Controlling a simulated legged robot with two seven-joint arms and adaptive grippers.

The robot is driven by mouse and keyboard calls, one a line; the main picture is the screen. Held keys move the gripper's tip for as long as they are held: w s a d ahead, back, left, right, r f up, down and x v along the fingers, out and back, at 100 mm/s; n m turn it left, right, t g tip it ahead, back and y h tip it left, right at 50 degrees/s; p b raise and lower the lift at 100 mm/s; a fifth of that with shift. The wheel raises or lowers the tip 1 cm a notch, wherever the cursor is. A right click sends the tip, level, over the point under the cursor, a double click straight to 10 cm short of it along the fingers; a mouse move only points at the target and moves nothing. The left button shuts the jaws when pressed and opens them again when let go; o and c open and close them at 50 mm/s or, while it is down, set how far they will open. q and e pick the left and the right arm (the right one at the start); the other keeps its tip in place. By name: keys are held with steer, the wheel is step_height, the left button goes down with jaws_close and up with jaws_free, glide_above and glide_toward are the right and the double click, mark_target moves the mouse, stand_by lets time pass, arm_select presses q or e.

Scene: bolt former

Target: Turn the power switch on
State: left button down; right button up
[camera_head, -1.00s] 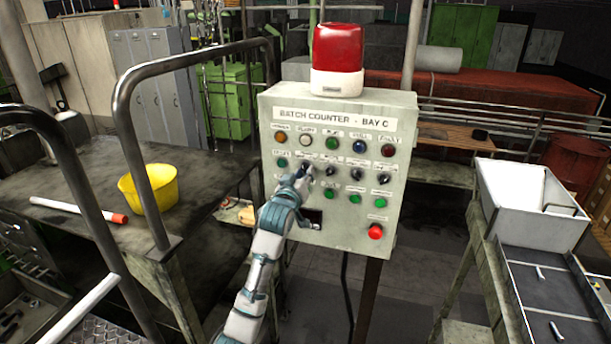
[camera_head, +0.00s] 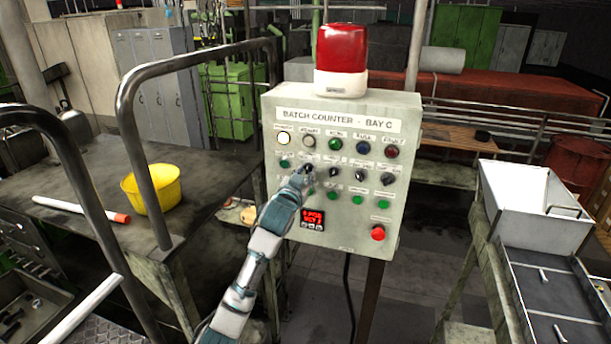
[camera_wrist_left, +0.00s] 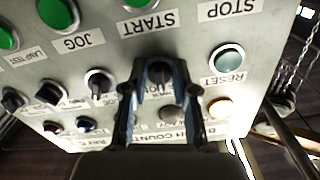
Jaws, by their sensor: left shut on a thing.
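The grey control panel (camera_head: 345,240), labelled "BATCH COUNTER - BAY C", stands in front of me. My left gripper (camera_head: 304,174) is at the leftmost knob of its row of dark rotary switches. In the left wrist view, my left gripper (camera_wrist_left: 160,78) is shut on this power switch (camera_wrist_left: 160,72), one finger on each side. The switch's label and most of the knob are hidden by the fingers. The leftmost top lamp (camera_head: 284,139) glows pale yellow. The small display (camera_head: 313,219) shows red characters. My right gripper is not in view.
A green RESET button (camera_wrist_left: 228,60) is beside the gripper in the wrist view. A red button (camera_head: 378,233) is low on the panel, and a red beacon (camera_head: 342,48) is on top. A metal handrail (camera_head: 128,115) stands left; a white hopper (camera_head: 532,205) stands right.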

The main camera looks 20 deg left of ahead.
arm_select(q)
steer(key=shift+r, duration=0.25)
stand_by(0.7)
steer(key=c, duration=1.1)
jaws_free()
steer(key=shift+o, duration=0.9)
steer(key=shift+s+f, duration=0.1)
steer(key=s, duration=1.2)
steer(key=shift+a, duration=0.25)
steer(key=shift+f, duration=0.1)
